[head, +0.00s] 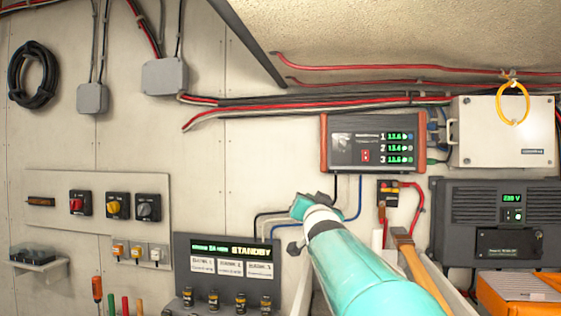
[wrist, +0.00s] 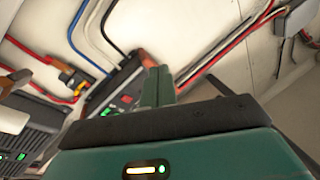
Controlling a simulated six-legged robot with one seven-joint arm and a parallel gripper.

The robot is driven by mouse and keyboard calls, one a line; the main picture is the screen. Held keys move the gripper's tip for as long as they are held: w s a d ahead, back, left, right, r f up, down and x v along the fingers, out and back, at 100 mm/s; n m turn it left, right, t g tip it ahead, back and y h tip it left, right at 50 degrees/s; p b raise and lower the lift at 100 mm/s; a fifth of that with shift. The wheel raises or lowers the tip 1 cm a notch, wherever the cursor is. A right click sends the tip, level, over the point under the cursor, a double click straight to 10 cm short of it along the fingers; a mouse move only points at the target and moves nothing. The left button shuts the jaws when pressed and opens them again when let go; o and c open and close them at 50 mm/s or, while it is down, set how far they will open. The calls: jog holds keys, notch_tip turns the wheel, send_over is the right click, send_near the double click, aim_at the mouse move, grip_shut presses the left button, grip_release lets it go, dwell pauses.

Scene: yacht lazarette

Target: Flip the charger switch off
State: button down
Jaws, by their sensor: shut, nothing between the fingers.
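The charger (head: 345,150) is a dark box with red-brown end caps, mounted on the wall right of centre in the head view. It has three lit green readouts. Its small red switch (head: 366,156) sits at the lower middle of its face; I cannot tell its position. My gripper (head: 303,205) is below and left of the charger in the head view and looks apart from it. In the wrist view the charger (wrist: 113,92) shows tilted, with the red switch (wrist: 127,99) just left of my gripper's fingers (wrist: 158,84). The fingers are shut and empty, and hide part of the charger.
A standby panel (head: 229,262) is below left of my gripper. A fuse block (head: 388,192) with red cables is under the charger. A white box (head: 502,130) and a dark 230 V unit (head: 497,222) are at right. Cables run above the charger. Bare wall lies left of it.

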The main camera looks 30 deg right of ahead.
jog(key=s+d+r+m+t+h, duration=0.1)
jog(key=s+d+r+m+h, duration=0.1)
jog(key=d+r, duration=0.3)
jog(key=s+d+r+m+t+h, duration=0.2)
jog(key=d+r, duration=0.3)
jog(key=d, duration=0.5)
jog(key=shift+s+d+h, duration=0.2)
jog(key=shift+s+h, duration=0.45)
jog(key=shift+h, duration=0.15)
jog(key=shift+r, duration=0.1)
send_near(364, 153)
jog(key=shift+s+r+x, duration=0.1)
jog(key=shift+r+x, duration=0.05)
jog(key=shift+x, duration=1.05)
jog(key=shift+s+r+x, duration=0.1)
jog(key=shift+r+x, duration=0.1)
jog(key=shift+x, duration=1.05)
jog(key=shift+a, duration=0.15)
jog(key=shift+w+d, duration=0.25)
jog(key=shift+w, duration=0.05)
jog(key=shift+w+d+f, duration=0.1)
jog(key=shift+w+d, duration=0.1)
jog(key=shift+w, duration=0.05)
jog(key=shift+s+a, duration=0.1)
jog(key=shift+s, duration=0.05)
